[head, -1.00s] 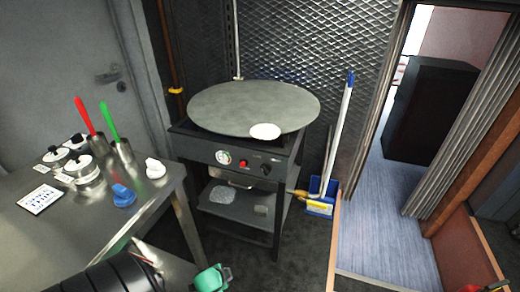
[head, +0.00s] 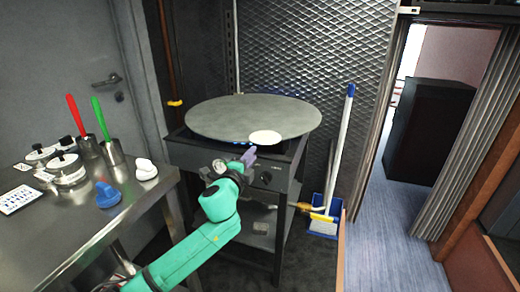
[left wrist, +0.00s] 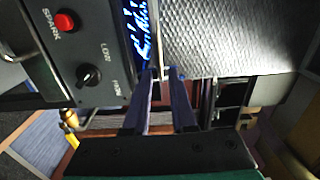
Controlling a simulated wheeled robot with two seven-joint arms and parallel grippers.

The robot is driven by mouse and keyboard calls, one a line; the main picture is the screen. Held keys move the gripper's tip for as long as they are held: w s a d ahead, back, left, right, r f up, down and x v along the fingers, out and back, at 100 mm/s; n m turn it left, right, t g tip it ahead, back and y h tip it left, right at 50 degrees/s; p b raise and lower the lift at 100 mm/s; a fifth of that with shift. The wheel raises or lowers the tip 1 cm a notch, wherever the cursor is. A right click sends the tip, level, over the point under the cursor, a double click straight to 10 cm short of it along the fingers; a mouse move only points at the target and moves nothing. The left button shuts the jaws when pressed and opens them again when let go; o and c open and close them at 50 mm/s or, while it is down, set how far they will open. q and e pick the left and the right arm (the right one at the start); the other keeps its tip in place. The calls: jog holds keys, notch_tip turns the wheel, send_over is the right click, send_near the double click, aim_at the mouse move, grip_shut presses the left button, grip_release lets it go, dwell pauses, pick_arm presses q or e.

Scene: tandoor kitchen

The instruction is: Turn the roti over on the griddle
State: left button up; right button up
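The griddle (head: 225,118) is a wide grey round plate on top of a dark stove. The roti (head: 265,138), a pale flat disc, lies flat near its front edge, right of the middle. A grey textured surface fills the upper right of that view. My right gripper is not in view.
The stove's front panel has a red spark button (left wrist: 64,22) and a black knob (left wrist: 88,75); blue flames (left wrist: 142,30) show beside it. A steel table (head: 125,215) with pots and utensils stands at left. A broom and dustpan (head: 325,222) stand right of the stove.

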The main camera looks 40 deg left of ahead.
aim_at(259, 140)
pick_arm(q)
jog(key=x, duration=0.7)
jog(key=shift+b, duration=0.4)
grip_shut()
notch_tip(259, 140, up, 2)
jog(key=shift+r+p, duration=0.2)
jog(key=shift+p, duration=1.05)
jog(key=shift+s+d+r+p, duration=0.15)
jog(key=shift+s+p, duration=0.1)
jog(key=shift+p, duration=0.15)
jog(key=s+d+r+p, duration=0.2)
jog(key=s+p, duration=0.1)
jog(key=s, duration=0.3)
jog(key=s+d+r+p, duration=0.2)
jog(key=s+p, duration=0.1)
jog(key=s, duration=0.3)
jog(key=shift+s+r+p, duration=0.3)
jog(key=shift+s+r, duration=0.05)
